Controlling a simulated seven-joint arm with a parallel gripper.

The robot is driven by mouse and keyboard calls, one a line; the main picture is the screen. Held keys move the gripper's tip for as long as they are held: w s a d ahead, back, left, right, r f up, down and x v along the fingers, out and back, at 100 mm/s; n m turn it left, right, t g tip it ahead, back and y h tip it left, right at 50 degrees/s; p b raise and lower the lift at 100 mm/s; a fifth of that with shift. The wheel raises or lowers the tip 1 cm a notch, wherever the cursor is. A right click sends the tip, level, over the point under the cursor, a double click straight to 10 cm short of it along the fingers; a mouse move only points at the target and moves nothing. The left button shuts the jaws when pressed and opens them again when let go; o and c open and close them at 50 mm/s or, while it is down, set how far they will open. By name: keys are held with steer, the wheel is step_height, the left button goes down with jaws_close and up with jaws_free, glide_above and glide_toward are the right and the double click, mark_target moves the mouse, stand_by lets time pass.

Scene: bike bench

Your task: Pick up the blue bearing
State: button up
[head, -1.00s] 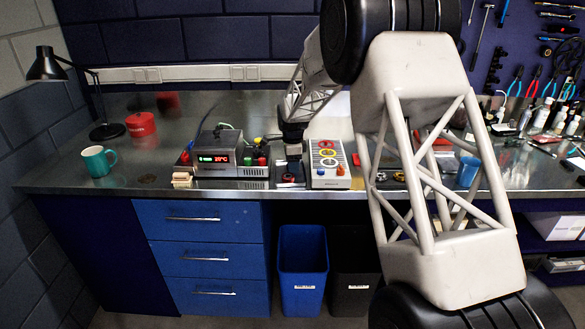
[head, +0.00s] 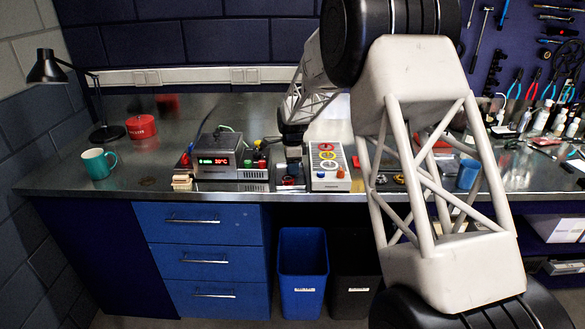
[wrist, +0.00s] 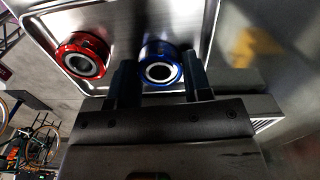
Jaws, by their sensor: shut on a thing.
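The blue bearing (wrist: 160,73) is a ring with a dark bore and a pale inner race. In the wrist view it sits between the two fingers of my gripper (wrist: 158,62), which is shut on it. I cannot tell whether the bearing touches the metal tray (wrist: 130,14) behind it. A red bearing (wrist: 84,56) lies on the tray to the left of the fingers, apart from them. In the head view my gripper (head: 292,158) is above the tray area, and the blue bearing cannot be made out there.
A metal box with a lit display (head: 219,158) stands on the left. A teal mug (head: 97,163) and a red tin (head: 141,127) are farther left, with bare bench between.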

steer(key=shift+r, duration=0.15)
steer(key=shift+r, duration=1.5)
steer(key=shift+s+d+r, duration=0.1)
steer(key=shift+s+r, duration=0.05)
steer(key=shift+s, duration=0.2)
steer(key=s+d+r, duration=0.1)
steer(key=s+d, duration=0.2)
steer(key=s, duration=1.2)
steer(key=shift+r, duration=0.2)
steer(key=shift+d, duration=0.1)
